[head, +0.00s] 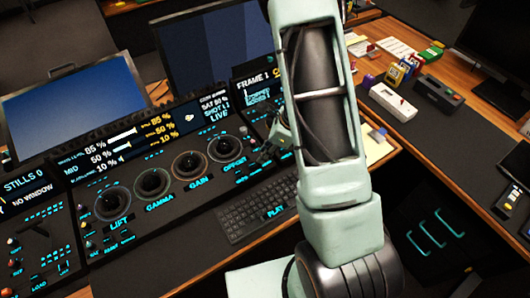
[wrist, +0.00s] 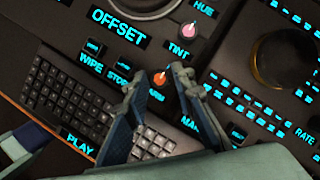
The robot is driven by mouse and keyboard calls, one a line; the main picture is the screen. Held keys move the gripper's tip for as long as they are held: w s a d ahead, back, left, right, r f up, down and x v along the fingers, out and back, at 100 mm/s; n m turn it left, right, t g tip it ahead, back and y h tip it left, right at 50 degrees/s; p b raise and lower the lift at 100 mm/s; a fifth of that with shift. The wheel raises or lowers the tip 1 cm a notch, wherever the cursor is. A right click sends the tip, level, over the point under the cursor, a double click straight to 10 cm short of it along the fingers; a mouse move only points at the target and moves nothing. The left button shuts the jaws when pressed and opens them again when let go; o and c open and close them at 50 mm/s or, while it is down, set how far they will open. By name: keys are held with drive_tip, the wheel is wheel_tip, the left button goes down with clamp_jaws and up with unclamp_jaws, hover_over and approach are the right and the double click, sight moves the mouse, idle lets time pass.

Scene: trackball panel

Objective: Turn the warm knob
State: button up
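A small orange-topped knob (wrist: 161,79) stands on the dark panel in the wrist view, with a partly covered, blurred cyan label just below it. I take it for the warm knob, though I cannot read the label clearly. My gripper (wrist: 159,82) is over it, fingers parted, one fingertip on each side of the knob. I cannot tell whether either finger touches it. In the head view my gripper (head: 277,140) is low over the panel, right of the offset dial, partly hidden by my arm. The knob cannot be made out there.
A pink tint knob (wrist: 189,31) stands close above the orange one. The wipe button (wrist: 94,47) and keyboard (wrist: 62,100) lie to the left. A large round dial (wrist: 284,60) is at the right. Lift, gamma, gain and offset dials (head: 224,148) line the panel.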

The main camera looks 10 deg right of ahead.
drive_tip(key=shift+f, duration=0.1)
drive_tip(key=shift+c, duration=0.6)
clamp_jaws()
drive_tip(key=shift+w+n, duration=0.1)
drive_tip(key=shift+n, duration=0.2)
drive_tip(key=n+g, duration=0.1)
drive_tip(key=n, duration=0.2)
drive_tip(key=shift+w+n, duration=0.1)
drive_tip(key=shift+n, duration=0.2)
drive_tip(key=shift+n+g+b, duration=0.5)
drive_tip(key=shift+n+g, duration=0.4)
drive_tip(key=shift+n, duration=0.9)
drive_tip(key=shift+o, duration=0.6)
unclamp_jaws()
